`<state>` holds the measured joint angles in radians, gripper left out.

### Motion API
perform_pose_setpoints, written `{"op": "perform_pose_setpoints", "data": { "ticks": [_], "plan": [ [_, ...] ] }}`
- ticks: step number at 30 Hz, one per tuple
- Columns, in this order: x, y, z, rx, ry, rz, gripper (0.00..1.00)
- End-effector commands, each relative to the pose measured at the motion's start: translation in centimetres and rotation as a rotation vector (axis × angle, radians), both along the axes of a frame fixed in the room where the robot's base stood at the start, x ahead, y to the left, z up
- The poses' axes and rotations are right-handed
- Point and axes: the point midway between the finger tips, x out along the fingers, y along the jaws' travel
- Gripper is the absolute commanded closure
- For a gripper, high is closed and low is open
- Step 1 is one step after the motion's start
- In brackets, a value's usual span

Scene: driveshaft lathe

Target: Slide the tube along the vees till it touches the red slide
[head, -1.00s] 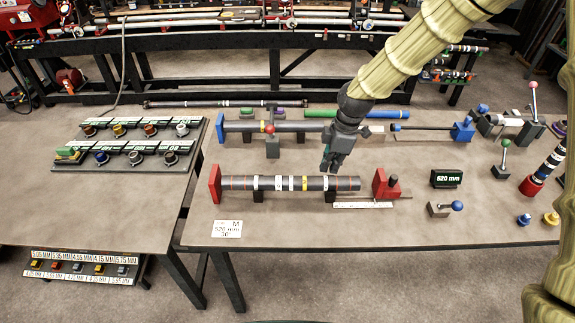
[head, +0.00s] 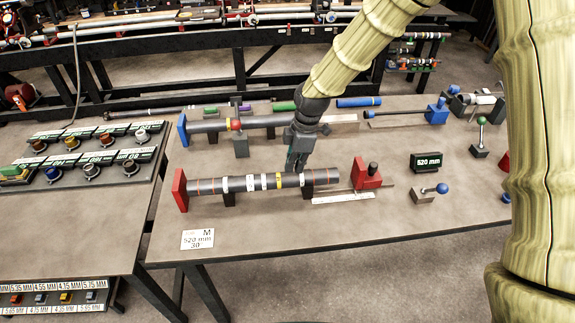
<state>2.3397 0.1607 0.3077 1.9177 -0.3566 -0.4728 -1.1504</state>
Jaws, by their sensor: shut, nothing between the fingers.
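The dark tube (head: 236,185) with white, yellow and red bands lies level on two black vee supports (head: 228,199). Its left end is at the red end plate (head: 180,189); I cannot tell whether they touch. Its right end stops a little short of the red slide (head: 367,174), with a narrow gap showing. My gripper (head: 296,170) points down with its fingers shut and empty. Its tips are at the tube's far upper edge, right of the middle; contact cannot be told. My gripper hides part of the blue-ended bar behind.
A steel rule (head: 342,198) lies before the slide. A second dark bar (head: 262,122) with a blue end plate lies behind.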

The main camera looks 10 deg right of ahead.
Motion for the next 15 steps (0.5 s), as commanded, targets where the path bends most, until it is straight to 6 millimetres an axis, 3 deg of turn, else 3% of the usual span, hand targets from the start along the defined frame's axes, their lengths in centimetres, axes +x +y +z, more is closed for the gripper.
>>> {"op": "perform_pose_setpoints", "data": {
  "ticks": [15],
  "plan": [
    [-0.1, 8.1, 0.3, -0.002, 0.000, -0.001, 1.00]
  ]
}}
